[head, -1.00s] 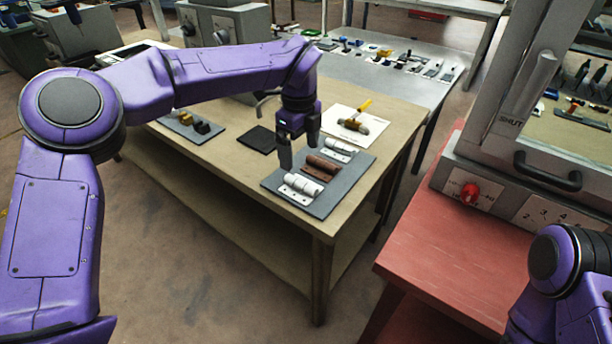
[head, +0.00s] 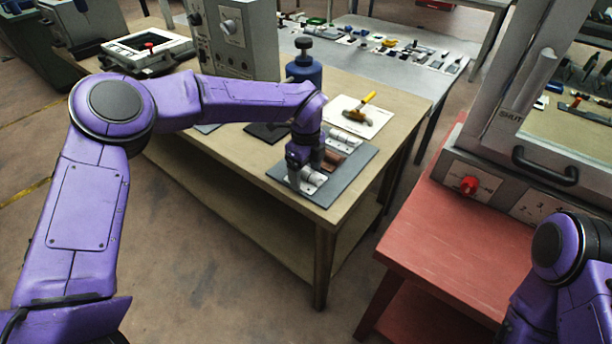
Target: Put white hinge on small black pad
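The near white hinge (head: 314,181) lies on a grey mat (head: 336,193) near the table's front corner. My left gripper (head: 306,172) is lowered right at this hinge, pointing down, with its fingers apart. The fingers partly hide the hinge, and I cannot tell whether they touch it. A brown hinge (head: 334,160) and a second white hinge (head: 349,140) lie farther back on the mat. The small black pad (head: 262,133) lies flat to the left of the mat, partly hidden behind my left arm. My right gripper is out of view; only part of that arm shows at lower right.
A white sheet with a yellow-handled hammer (head: 361,106) lies beyond the mat. A grey control box (head: 232,40) stands at the back. A red bench (head: 420,240) with a grey machine is on the right.

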